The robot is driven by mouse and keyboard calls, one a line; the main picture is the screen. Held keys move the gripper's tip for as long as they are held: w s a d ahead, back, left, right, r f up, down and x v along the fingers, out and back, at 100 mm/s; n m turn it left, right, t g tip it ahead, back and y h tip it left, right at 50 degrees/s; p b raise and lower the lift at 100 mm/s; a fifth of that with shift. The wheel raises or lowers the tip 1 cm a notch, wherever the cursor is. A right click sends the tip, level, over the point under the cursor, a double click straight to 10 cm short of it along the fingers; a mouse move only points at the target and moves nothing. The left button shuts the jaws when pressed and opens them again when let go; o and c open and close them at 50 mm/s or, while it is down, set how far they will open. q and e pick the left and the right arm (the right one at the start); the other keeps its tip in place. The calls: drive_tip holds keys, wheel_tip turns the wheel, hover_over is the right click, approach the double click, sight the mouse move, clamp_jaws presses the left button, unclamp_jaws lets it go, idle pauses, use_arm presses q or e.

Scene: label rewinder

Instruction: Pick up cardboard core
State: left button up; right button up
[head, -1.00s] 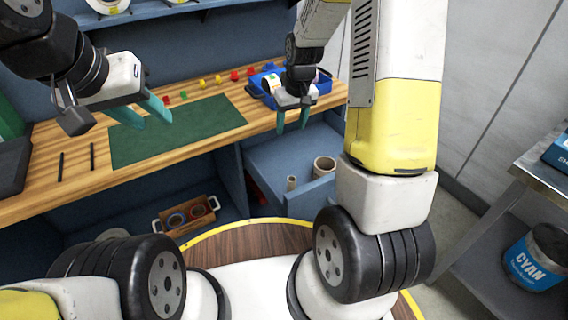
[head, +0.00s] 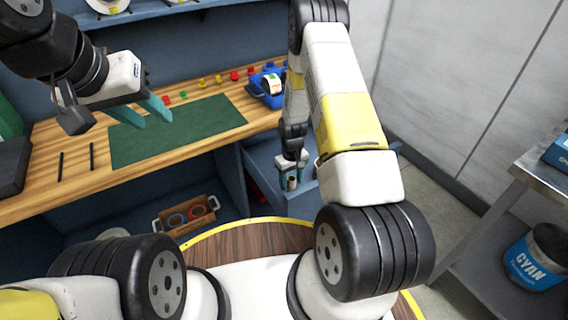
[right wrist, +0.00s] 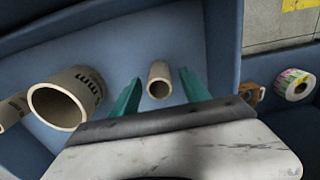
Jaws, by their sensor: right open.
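A small tan cardboard core (right wrist: 159,80) stands in the blue drawer, its open end facing the camera in the right wrist view. My right gripper (right wrist: 160,88) is open, with one teal finger on each side of it; visible gaps separate them from its wall. A wider core (right wrist: 58,103) with dark print lies left of the gripper in the right wrist view. My left gripper (head: 154,116) is open and empty above the green mat.
Another core (right wrist: 12,110) is partly cut off at the left edge. The drawer wall (right wrist: 228,50) runs close right of the gripper. A label roll (right wrist: 293,84) lies beyond it. The wooden bench (head: 60,195) with the green mat (head: 190,130) is above the drawer.

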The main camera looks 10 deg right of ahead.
drive_tip(key=shift+d+f, duration=0.1)
drive_tip(key=shift+f, duration=1.35)
clamp_jaws()
